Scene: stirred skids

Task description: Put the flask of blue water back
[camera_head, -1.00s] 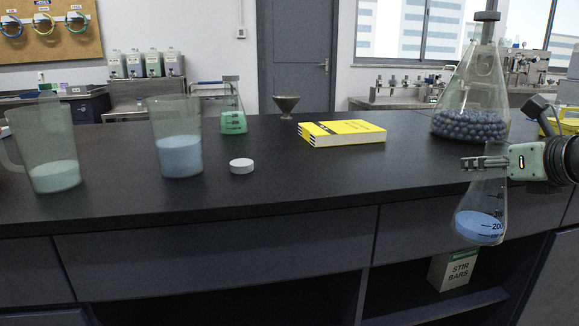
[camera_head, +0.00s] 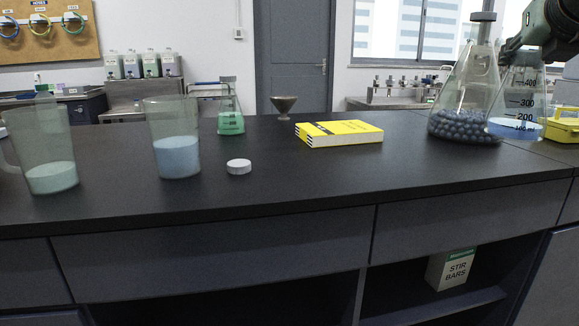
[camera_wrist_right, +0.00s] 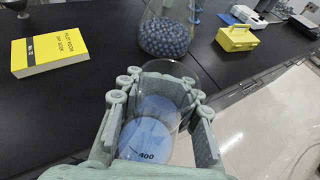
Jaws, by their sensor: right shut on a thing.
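The flask of blue water (camera_head: 513,127) is a clear conical flask with black volume marks, at the right in the head view. My right gripper (camera_head: 514,45) is shut on its upper part and holds it roughly upright. The flask overlaps the right side of the large flask of dark balls (camera_head: 466,127) in that view. In the right wrist view the blue water (camera_wrist_right: 150,122) shows between the fingers of my right gripper (camera_wrist_right: 160,95). I cannot tell the gap between the flask's base and the bench. My left gripper is not in view.
A yellow book (camera_head: 340,133), a white cap (camera_head: 239,166), a green-liquid flask (camera_head: 231,121), a blue-liquid jug (camera_head: 177,157) and a pale-green-liquid jug (camera_head: 50,176) stand on the dark bench (camera_head: 310,180). A yellow box (camera_wrist_right: 238,38) is beyond the flask. The bench's front middle is clear.

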